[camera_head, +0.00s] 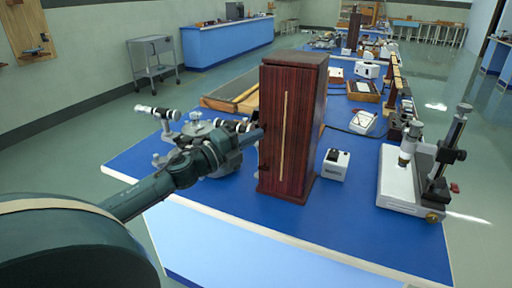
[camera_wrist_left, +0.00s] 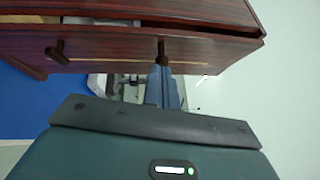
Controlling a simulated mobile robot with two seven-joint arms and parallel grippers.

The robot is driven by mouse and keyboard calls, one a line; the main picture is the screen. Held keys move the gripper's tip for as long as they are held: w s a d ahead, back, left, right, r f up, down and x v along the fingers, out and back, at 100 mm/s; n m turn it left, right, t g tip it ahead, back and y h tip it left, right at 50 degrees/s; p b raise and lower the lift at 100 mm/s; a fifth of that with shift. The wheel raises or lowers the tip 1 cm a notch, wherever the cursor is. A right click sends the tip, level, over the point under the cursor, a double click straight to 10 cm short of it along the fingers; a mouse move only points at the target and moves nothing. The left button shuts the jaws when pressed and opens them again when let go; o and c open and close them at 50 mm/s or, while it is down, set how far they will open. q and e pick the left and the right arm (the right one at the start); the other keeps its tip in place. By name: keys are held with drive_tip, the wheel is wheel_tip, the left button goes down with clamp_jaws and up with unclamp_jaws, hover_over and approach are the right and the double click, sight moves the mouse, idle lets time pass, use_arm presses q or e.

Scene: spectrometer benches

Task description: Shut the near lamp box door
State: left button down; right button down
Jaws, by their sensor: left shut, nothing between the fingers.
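The near lamp box (camera_head: 308,125) is a tall dark red wooden box standing upright on the blue bench top. A pale vertical strip runs down its facing side. In the left wrist view its door (camera_wrist_left: 115,50) shows as a wooden panel with two dark pegs, and a narrow dark gap lies between it and the box body (camera_wrist_left: 200,12). My left gripper (camera_head: 258,134) is shut and empty at the box's left side. In the left wrist view its fingertips (camera_wrist_left: 163,68) are at one peg; whether they touch it I cannot tell. My right gripper is out of view.
A spectrometer (camera_head: 190,135) stands left of the box, partly behind my left arm. A small white power unit (camera_head: 335,165) is close to the box's right. A microscope stand (camera_head: 425,170) is further right. The bench front (camera_head: 350,245) is clear.

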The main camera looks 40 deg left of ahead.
use_arm(q)
drive_tip(key=shift+w+a+h+b, duration=0.4)
drive_tip(key=shift+w+a+h, duration=0.1)
drive_tip(key=shift+w+a, duration=0.25)
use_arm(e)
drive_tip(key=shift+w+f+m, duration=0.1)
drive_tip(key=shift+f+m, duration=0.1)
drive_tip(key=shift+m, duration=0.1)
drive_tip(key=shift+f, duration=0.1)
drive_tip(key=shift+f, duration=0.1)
